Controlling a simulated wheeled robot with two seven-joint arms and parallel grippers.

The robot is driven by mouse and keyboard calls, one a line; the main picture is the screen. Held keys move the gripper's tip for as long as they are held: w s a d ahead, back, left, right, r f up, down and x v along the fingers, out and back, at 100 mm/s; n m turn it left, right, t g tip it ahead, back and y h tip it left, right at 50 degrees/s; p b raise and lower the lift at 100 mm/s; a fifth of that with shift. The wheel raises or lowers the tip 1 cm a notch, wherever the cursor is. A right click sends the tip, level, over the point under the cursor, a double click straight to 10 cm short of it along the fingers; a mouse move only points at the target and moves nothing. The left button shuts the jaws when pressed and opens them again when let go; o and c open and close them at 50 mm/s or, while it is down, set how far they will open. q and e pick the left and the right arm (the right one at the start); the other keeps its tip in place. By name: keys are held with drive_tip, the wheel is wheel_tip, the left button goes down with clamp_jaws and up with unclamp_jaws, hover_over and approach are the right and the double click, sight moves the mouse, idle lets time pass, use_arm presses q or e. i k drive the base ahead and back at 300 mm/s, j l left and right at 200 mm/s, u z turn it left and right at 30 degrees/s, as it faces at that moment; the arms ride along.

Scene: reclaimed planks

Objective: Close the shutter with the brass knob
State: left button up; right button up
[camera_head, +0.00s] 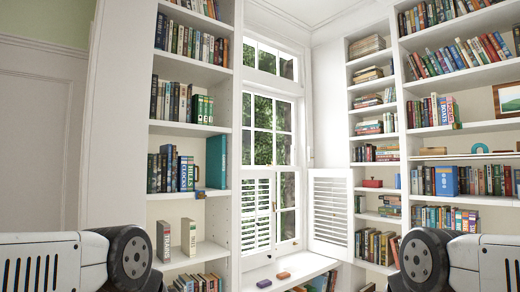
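Two white louvred shutters stand at the lower part of the window (273,130). The left shutter (257,215) covers the left side of the lower panes. The right shutter (331,208) stands swung out from the window, beside the right bookcase. A small brownish spot shows at the left shutter's right edge; it is too small to tell whether it is the brass knob. No knob is clear on the right shutter. Parts of both my arms show at the lower left and lower right corners, but neither gripper is in view.
Filled bookcases flank the window on the left (190,128) and right (462,127). The space before the window between my arms looks clear.

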sight(342, 254)
drive_tip(key=i+l+u, duration=0.1)
drive_tip(key=i+l, duration=0.25)
drive_tip(key=i+l+u, duration=0.15)
drive_tip(key=i+l, duration=0.2)
drive_tip(key=i+l+u, duration=0.1)
drive_tip(key=i+l, duration=0.25)
drive_tip(key=l, duration=0.15)
drive_tip(key=i+l+u, duration=0.1)
drive_tip(key=i+l, duration=0.2)
drive_tip(key=l, duration=0.15)
drive_tip(key=i+l+u, duration=0.15)
drive_tip(key=i+l, duration=0.15)
drive_tip(key=l, duration=0.2)
